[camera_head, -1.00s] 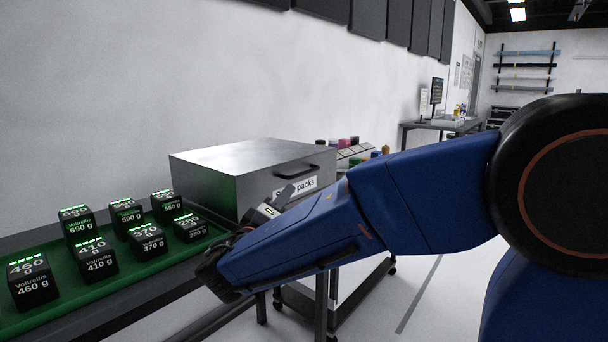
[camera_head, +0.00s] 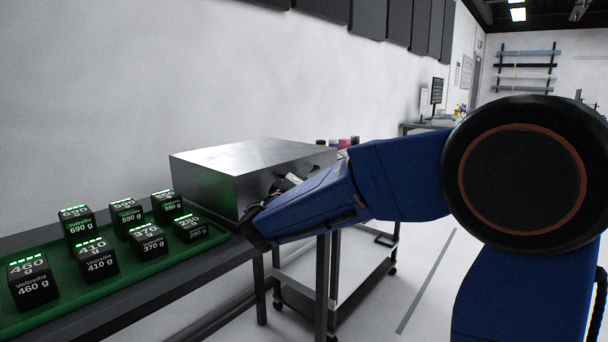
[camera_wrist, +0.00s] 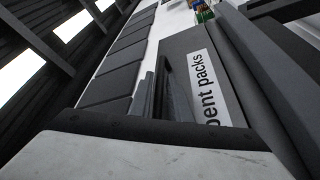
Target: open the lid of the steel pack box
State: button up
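The steel pack box (camera_head: 205,192) stands against the wall beyond the row of battery packs. Its flat metal lid (camera_head: 250,156) is down. In the head view my forearm covers most of its front face, including the handle and label. My gripper (camera_head: 290,180) is at the front face, just below the lid's front edge. The wrist view shows the label (camera_wrist: 211,90), reading "pent packs", turned sideways. Narrow dark parts (camera_wrist: 165,95) stand close beside it; I cannot tell fingers from handle there, nor whether they touch or grip.
A green tray (camera_head: 110,292) with several black packs (camera_head: 98,262) lies on the dark table left of the box. A wheeled cart (camera_head: 345,275) stands below my arm. A far bench (camera_head: 420,127) is at the back; grey floor is open at right.

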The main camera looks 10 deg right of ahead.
grip_shut()
jog(key=shift+w+r, duration=0.1)
